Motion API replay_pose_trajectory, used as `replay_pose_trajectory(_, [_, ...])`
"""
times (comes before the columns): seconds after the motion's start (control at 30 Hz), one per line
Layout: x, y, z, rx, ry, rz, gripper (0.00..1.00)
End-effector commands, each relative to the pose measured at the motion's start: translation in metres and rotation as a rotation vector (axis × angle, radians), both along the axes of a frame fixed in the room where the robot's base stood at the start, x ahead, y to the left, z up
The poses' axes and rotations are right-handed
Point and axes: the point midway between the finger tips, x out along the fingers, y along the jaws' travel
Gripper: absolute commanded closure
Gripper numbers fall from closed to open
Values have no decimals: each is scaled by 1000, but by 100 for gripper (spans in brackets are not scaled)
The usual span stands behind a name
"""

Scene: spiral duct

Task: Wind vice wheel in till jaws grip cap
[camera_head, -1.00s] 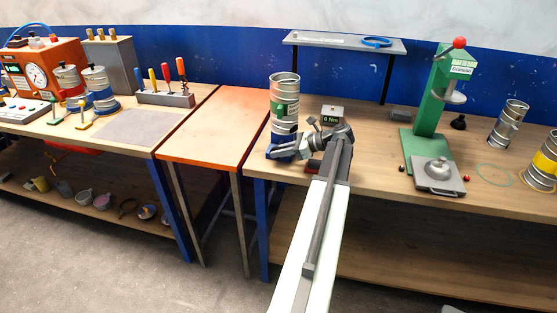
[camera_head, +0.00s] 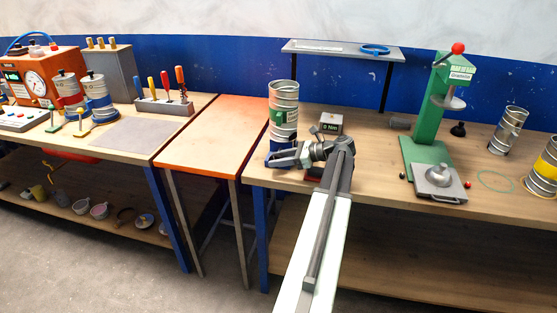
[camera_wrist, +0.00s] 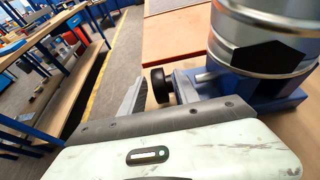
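A silver ribbed duct can (camera_head: 284,97) with a green label stands upright at the left end of the right bench. It also fills the upper right of the wrist view (camera_wrist: 265,35). The blue vice (camera_wrist: 278,103) is under it, and its jaws are mostly hidden. The vice's black wheel (camera_wrist: 160,85) sticks out to the left in the wrist view. My gripper (camera_head: 275,158) is in front of the vice, its fingers apart. In the wrist view one grey finger (camera_wrist: 133,98) is just left of the wheel. I cannot make out the cap or its contact with the jaws.
A small box reading in Nm (camera_head: 330,124) stands behind my gripper. A green press (camera_head: 432,125) and more cans (camera_head: 508,130) are to the right. An orange-edged table (camera_head: 215,130) adjoins on the left, its top clear. A shelf (camera_head: 343,48) stands behind.

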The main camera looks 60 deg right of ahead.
Motion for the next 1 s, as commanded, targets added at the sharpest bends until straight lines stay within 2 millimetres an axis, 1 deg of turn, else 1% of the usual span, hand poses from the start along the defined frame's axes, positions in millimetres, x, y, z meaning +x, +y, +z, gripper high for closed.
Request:
replay_pose_trajectory(0.17, [-1,-1,1,0,0,-1,62])
replay_pose_trajectory(0.23, [-7,-3,4,0,1,-2,62])
replay_pose_trajectory(0.5, [-53,-18,24,0,0,-3,62])
replay_pose_trajectory(0.6, [-64,-21,27,1,0,-1,62])
replay_pose_trajectory(0.73, [-70,-23,28,0,0,-1,62])
replay_pose_trajectory(0.93, [-70,-22,27,0,0,0,62])
replay_pose_trajectory(1.0, [-68,-22,30,-1,9,0,62])
